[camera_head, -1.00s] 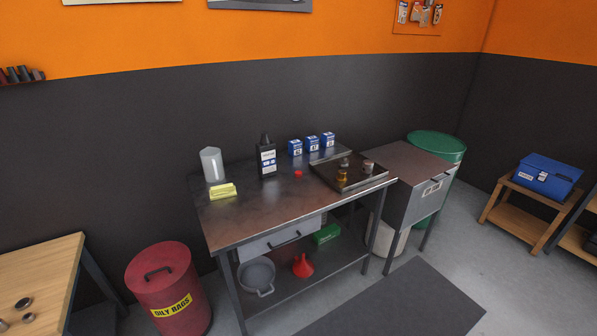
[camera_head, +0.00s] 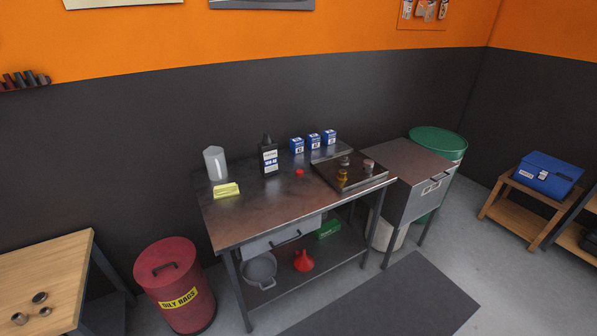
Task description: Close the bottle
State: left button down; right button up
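A black bottle (camera_head: 268,158) with a white and blue label stands upright at the back of the metal workbench (camera_head: 245,217). Its neck is dark, and I cannot tell from here whether it is open. A small red cap (camera_head: 299,172) lies on the bench top, just right of the bottle and apart from it. Neither of my grippers shows in the head view.
Left of the bottle are a clear jug (camera_head: 215,163) and a yellow item (camera_head: 226,190). Blue boxes (camera_head: 314,141) and a tray (camera_head: 349,180) with small parts are to the right. A red bin (camera_head: 175,286) stands at the bench's left. A dark mat (camera_head: 390,300) covers open floor in front.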

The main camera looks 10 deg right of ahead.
aim_at(267, 149)
jog(key=i+l+u, duration=0.25)
jog(key=l+u, duration=0.15)
jog(key=l, duration=0.2)
jog(key=i+l+u, duration=0.2)
jog(key=l+u, duration=0.2)
jog(key=l, duration=0.25)
jog(key=l+u, duration=0.4)
jog(key=l, duration=0.3)
jog(key=l+u, duration=0.4)
jog(key=l, duration=0.35)
jog(key=k+l+u, duration=0.1)
jog(key=l+u, duration=0.3)
jog(key=l, duration=0.3)
jog(key=k+l+u, duration=0.2)
jog(key=l+u, duration=0.2)
jog(key=l, duration=0.3)
